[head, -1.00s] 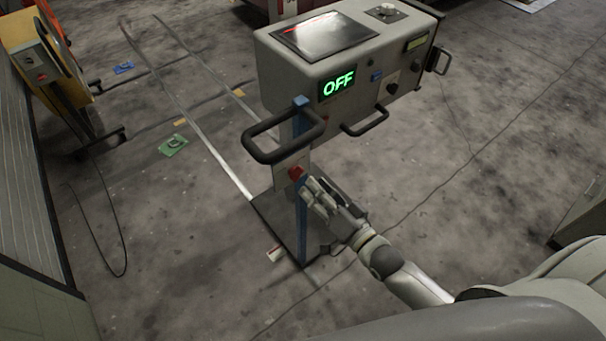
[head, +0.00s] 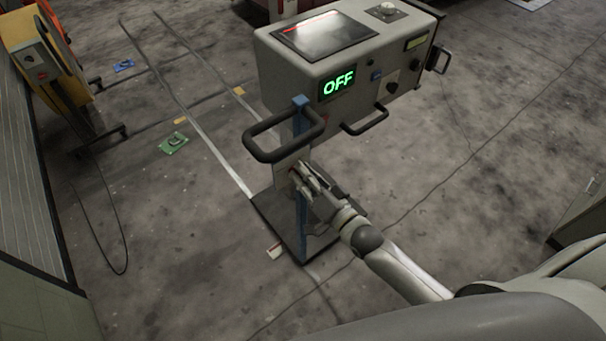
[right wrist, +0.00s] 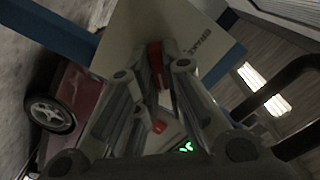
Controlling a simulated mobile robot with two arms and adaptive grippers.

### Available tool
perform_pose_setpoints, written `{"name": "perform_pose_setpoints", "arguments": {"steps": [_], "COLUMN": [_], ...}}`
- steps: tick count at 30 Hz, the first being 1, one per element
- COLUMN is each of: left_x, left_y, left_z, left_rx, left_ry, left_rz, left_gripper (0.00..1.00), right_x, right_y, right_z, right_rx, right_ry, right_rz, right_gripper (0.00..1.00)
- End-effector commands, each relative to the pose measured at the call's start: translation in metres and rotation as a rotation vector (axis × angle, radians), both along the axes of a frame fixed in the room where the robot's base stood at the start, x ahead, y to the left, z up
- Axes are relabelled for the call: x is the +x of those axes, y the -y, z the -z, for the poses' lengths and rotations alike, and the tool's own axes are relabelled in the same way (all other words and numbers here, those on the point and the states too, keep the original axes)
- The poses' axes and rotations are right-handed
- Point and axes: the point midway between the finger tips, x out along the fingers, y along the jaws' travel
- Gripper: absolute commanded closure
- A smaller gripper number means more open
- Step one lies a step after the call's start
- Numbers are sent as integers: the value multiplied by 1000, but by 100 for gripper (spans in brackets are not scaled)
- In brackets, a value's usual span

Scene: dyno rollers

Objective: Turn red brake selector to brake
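The red brake selector (right wrist: 154,62) sits on a pale plate (right wrist: 118,42) lettered BRAKE in the right wrist view. In the head view that plate is on the blue post (head: 301,228) below the OFF console, and the selector is mostly hidden by my right gripper. My right gripper (head: 301,174) is at the plate, reaching in from the lower right. In the right wrist view, its two fingers (right wrist: 155,48) lie close on either side of the selector with little visible gap. My left gripper is not in view.
The grey console (head: 290,72) shows a green OFF. A black loop handle (head: 262,152) juts out just above the plate, close to my right gripper. The post stands on a dark base plate (head: 268,208). A yellow machine (head: 38,55) stands at the far left. Open floor lies to the right.

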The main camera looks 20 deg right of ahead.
Motion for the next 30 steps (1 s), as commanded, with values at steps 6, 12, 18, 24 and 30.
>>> {"name": "perform_pose_setpoints", "arguments": {"steps": [6, 12, 18, 24, 30], "left_x": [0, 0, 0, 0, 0], "left_y": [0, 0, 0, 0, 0], "left_z": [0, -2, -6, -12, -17], "left_rx": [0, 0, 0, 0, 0], "left_ry": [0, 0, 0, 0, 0], "left_rz": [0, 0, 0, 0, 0], "left_gripper": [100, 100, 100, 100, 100], "right_x": [0, 0, 0, -1, -1], "right_y": [0, 0, 0, -1, -2], "right_z": [0, 0, -1, -3, -3], "right_rx": [-2, -30, -125, -281, -460], "right_ry": [1, 10, 44, 102, 166], "right_rz": [0, 1, 1, 1, 1], "right_gripper": [100, 100, 100, 100, 100]}}
